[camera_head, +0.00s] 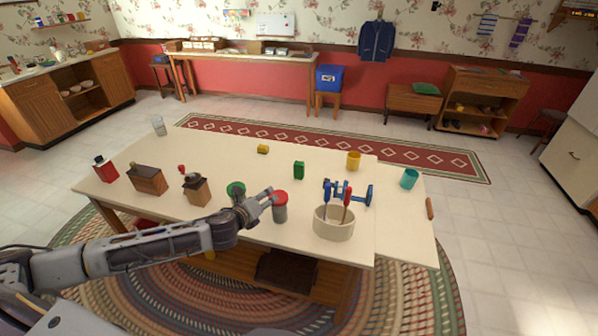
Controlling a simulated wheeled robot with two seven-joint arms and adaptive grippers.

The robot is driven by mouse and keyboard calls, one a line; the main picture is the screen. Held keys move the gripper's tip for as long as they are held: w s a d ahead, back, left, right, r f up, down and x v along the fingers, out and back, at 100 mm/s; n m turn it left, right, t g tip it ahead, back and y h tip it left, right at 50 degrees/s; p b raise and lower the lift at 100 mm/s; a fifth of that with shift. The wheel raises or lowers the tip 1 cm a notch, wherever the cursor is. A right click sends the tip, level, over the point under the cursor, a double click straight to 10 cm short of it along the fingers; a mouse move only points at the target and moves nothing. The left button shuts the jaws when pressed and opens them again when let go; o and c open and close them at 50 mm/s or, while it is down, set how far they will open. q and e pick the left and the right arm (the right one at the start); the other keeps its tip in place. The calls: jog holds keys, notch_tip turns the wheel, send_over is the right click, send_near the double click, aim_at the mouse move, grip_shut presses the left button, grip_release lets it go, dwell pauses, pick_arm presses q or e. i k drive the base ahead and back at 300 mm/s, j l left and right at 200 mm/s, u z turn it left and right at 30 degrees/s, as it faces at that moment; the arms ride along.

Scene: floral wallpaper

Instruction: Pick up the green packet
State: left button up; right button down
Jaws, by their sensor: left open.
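The green packet (299,170) is a small upright box standing on the cream table (330,165), a little right of its middle. My left gripper (268,200) reaches in from the left over the front part of the table. It is open, with nothing seen between its fingers. It is nearer the front edge than the packet and to its left, apart from it. My right gripper is not in view.
A red-topped grey can (280,208) stands close beside my left gripper, and a green-topped item (236,188) is partly hidden behind it. A cream tub (333,226) holds blue and red tools. A yellow block (262,149) and yellow cup (353,160) stand near the packet.

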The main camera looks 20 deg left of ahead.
aim_at(298, 166)
jog(key=i, duration=1)
